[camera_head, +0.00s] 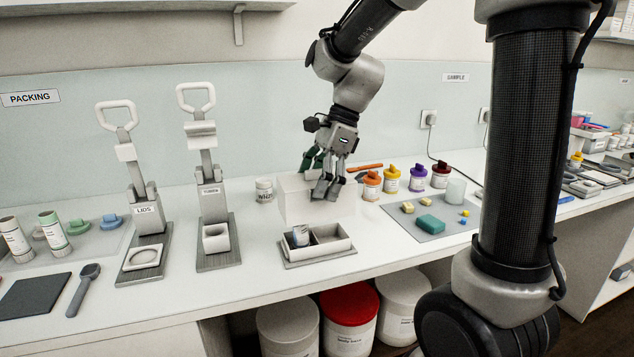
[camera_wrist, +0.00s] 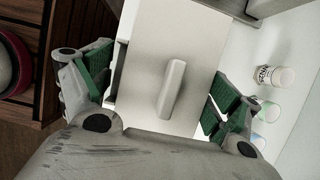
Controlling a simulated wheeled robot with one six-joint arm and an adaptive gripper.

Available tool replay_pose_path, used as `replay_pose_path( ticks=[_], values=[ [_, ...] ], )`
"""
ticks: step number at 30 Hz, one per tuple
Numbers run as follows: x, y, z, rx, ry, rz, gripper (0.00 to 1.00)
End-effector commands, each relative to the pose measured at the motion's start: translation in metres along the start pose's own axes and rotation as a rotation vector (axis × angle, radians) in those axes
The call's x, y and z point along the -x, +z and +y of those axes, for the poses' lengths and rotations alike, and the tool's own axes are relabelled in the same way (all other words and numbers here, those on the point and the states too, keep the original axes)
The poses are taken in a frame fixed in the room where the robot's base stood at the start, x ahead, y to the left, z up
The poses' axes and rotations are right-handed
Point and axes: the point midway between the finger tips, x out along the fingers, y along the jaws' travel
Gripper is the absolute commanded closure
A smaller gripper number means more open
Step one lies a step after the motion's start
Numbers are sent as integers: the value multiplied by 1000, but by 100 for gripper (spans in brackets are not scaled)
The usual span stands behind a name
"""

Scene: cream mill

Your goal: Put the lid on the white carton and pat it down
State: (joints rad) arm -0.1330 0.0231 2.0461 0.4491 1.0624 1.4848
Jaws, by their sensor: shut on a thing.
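The lid (camera_wrist: 140,75) is a pale flat panel with a raised bar handle, filling the middle of the wrist view. My gripper (camera_wrist: 160,90) spans it, with green-padded fingers at its left and right edges, shut on it. In the head view the white carton (camera_head: 297,205) is a plain block at the middle of the bench. My gripper (camera_head: 322,176) points down at its top right. The fingers hide part of the carton's top and right side. I cannot tell whether the lid touches the carton or sits fully level on it.
A two-compartment tray (camera_head: 335,248) with a small jar stands in front of the carton. A white jar (camera_head: 264,190) is close on its left, and an orange-lidded jar (camera_head: 371,186) on its right. Two lever presses (camera_head: 212,205) stand farther left. A grey mat (camera_head: 408,226) with blocks lies right.

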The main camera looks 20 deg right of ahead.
Motion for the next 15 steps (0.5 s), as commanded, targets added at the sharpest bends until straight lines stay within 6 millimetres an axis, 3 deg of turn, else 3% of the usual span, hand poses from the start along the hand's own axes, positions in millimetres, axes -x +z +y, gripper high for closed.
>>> replay_pose_path(
  ticks=[15],
  values=[
    [-10, -4, 0, 0, 1, 0, 34]
  ],
)
